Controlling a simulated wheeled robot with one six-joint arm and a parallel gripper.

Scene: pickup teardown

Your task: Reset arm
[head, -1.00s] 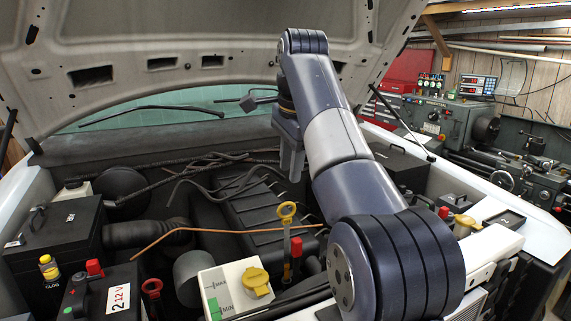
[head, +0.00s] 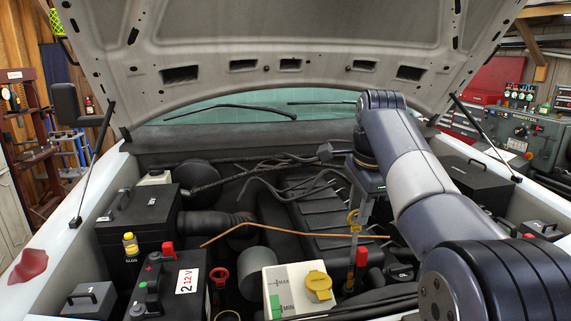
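My arm reaches in from the lower right over the open engine bay. My gripper (head: 364,218) hangs downward from its wrist above the engine bay, right of the picture's middle. Its fingers are seen nearly edge-on, behind the yellow ring handle (head: 353,222) of a dipstick, so the gap between them does not show. I cannot tell whether the fingers touch the handle. A red part (head: 362,257) sits below the ring. I see nothing clearly held.
The raised hood (head: 300,40) spans above. A black battery (head: 165,290) marked 12V and a white reservoir (head: 290,284) with a yellow cap (head: 318,285) stand in front. A copper-coloured rod (head: 290,228) lies across the bay. Black boxes flank both sides.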

